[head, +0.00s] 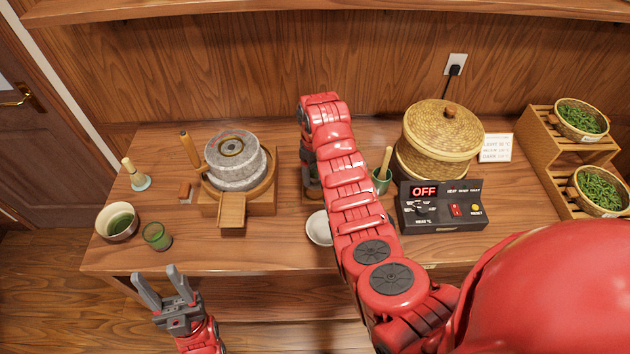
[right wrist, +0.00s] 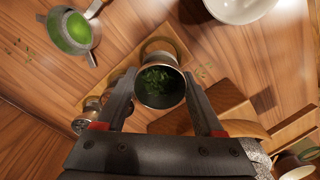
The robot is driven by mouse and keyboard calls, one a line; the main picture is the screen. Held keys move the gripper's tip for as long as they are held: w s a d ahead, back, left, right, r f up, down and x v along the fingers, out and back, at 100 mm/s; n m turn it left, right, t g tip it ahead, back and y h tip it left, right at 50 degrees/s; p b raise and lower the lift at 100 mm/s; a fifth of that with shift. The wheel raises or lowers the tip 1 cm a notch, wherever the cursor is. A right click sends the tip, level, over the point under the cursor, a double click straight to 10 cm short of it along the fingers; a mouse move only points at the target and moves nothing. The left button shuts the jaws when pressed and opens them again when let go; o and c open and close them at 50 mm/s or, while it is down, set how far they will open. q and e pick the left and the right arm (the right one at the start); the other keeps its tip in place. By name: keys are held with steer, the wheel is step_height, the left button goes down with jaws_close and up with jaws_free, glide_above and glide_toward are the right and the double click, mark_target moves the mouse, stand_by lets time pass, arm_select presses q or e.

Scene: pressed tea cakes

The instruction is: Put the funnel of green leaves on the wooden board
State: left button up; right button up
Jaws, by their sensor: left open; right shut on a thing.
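The funnel of green leaves (right wrist: 160,98) is a round metal cup with dark green leaves inside, seen from above in the right wrist view. My right gripper (right wrist: 160,80) is shut on it, one finger on each side. A light wooden board (right wrist: 178,45) with a rounded edge shows just beyond and beneath the funnel; I cannot tell whether they touch. In the head view my right arm hides the funnel and gripper, and only a bit of wood shows left of the arm. My left gripper (head: 163,290) is open and empty, in front of the table's edge.
A stone mill (head: 236,165) stands on the left, with a tea bowl (head: 117,222) and green glass (head: 157,236) nearby. A white bowl (head: 318,229) is by my right arm. A control box (head: 440,208) and woven basket (head: 440,135) stand right. Loose leaf bits lie on the table.

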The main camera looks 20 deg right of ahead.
mark_target(315, 181)
steer(key=shift+s+f, duration=0.15)
steer(key=shift+f, duration=0.1)
step_height(315, 181, down, 3)
steer(key=shift+r+p, duration=0.15)
steer(key=shift+p, duration=0.65)
steer(key=shift+f, duration=0.3)
steer(key=o, duration=1.4)
